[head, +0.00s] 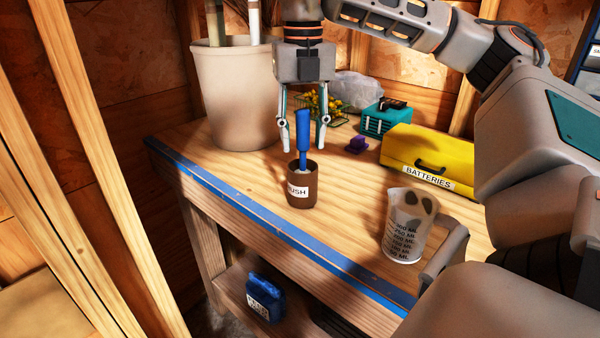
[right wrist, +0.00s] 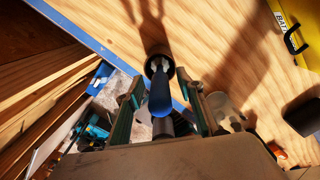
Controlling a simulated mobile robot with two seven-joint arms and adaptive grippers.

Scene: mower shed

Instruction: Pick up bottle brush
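The bottle brush (head: 303,132) stands upright with its blue handle up in a small brown cup (head: 302,188) on the workbench; the cup's label is partly readable as "USH". The brush's lower end is hidden inside the cup. My right gripper (head: 304,148) points down over the cup, open, with one finger on each side of the blue handle and gaps showing. In the right wrist view, the blue handle (right wrist: 160,95) lies between the two open fingers. My left gripper is not in view.
A clear measuring cup (head: 405,228) stands to the right, near the blue front edge. A yellow batteries box (head: 432,150), a teal crate (head: 383,120) and a purple item (head: 356,145) are behind. A large beige bucket (head: 235,95) stands at left. A blue container (head: 265,298) is below.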

